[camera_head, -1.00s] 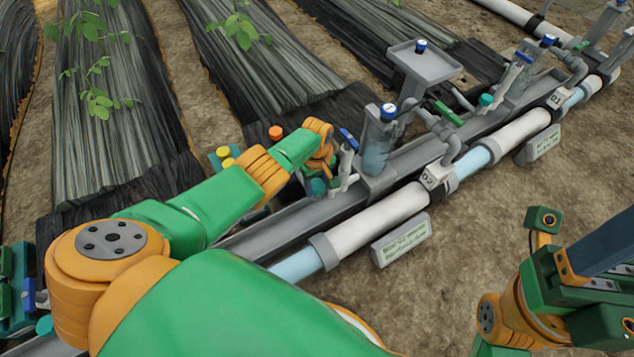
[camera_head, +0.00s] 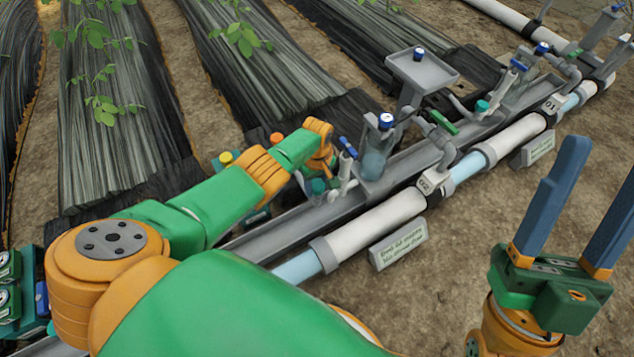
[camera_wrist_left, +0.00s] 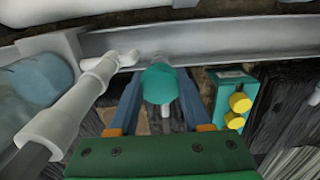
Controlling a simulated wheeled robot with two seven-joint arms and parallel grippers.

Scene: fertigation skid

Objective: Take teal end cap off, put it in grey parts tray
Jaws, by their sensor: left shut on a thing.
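The teal end cap (camera_wrist_left: 160,83) shows between the blue fingers of my left gripper (camera_wrist_left: 159,100) in the left wrist view. The gripper is shut on it. A pale tube-like part shows just below the cap; I cannot tell whether the cap still sits on it. In the head view the cap (camera_head: 317,187) is beside the trough, under my left wrist, and the fingertips are mostly hidden. The grey parts tray (camera_head: 440,78) stands raised behind the trough, with a blue-topped item on it. My right gripper (camera_head: 603,170) is open and empty at the right, fingers pointing up.
A white valve with a blue lever (camera_head: 347,150) and a clear blue-capped canister (camera_head: 375,155) stand close to my left gripper. A box with yellow knobs (camera_wrist_left: 238,105) is on its other side. Another teal cap (camera_head: 483,106) is farther along. Bare soil lies in front of the pipe.

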